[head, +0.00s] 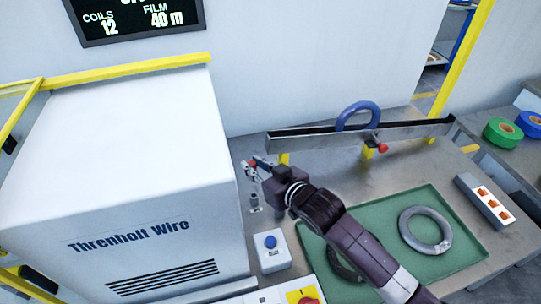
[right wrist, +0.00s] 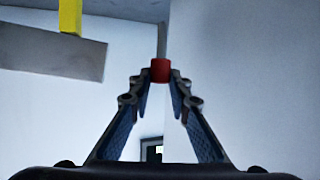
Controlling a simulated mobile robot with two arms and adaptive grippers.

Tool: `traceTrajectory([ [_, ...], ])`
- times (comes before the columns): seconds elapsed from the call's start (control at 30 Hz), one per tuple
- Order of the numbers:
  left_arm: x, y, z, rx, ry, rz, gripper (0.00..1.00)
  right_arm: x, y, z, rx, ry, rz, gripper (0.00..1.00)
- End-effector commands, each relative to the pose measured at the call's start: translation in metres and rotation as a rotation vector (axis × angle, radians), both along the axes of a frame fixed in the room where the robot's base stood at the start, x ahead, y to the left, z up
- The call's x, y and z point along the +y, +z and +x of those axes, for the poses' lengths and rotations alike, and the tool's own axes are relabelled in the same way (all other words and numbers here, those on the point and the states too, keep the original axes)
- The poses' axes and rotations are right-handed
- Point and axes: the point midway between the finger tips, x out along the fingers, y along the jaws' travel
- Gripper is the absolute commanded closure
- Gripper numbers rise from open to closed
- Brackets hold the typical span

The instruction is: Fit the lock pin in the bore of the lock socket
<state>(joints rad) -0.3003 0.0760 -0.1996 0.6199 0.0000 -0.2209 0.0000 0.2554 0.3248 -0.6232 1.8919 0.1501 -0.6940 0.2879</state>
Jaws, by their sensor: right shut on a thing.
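My right gripper (head: 255,168) is beside the white machine, above the bench. In the right wrist view, my right gripper (right wrist: 160,75) is shut on the lock pin (right wrist: 160,71), gripping its red head at the fingertips. A thin grey shaft seems to run on from the red head. In the head view only a small bit of red shows at the fingers. A small grey post on a plate (head: 254,202), seemingly the lock socket, stands on the bench just below the gripper, apart from it. Its bore cannot be made out. My left gripper is not in view.
The white machine (head: 120,180) stands close on the left. A metal rail (head: 330,139) with a blue coil (head: 357,113) and a red knob (head: 382,148) lies behind. A green tray (head: 458,215) with a grey coil (head: 425,230), and a blue-button box (head: 271,252), are nearer.

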Motion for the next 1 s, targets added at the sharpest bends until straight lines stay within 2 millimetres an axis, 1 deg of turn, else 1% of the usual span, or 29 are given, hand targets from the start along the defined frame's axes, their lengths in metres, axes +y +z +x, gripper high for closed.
traceTrajectory([
  [0.1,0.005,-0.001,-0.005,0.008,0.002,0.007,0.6,0.0,0.0,0.0,-0.001,0.0,0.001,1.0],
  [0.27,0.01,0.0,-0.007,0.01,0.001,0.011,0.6,-0.001,0.0,0.0,0.0,-0.001,0.0,1.0],
  [0.5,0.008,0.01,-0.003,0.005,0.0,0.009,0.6,-0.002,0.003,0.0,0.001,0.001,-0.001,1.0],
  [0.57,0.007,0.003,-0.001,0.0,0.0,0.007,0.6,-0.001,-0.007,0.0,0.001,0.001,-0.001,1.0],
  [0.8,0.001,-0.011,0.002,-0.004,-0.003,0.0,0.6,-0.002,-0.03,0.0,0.0,0.0,-0.001,1.0],
  [1.0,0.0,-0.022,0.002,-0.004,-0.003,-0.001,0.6,-0.002,-0.049,0.0,0.0,0.0,0.0,1.0],
])
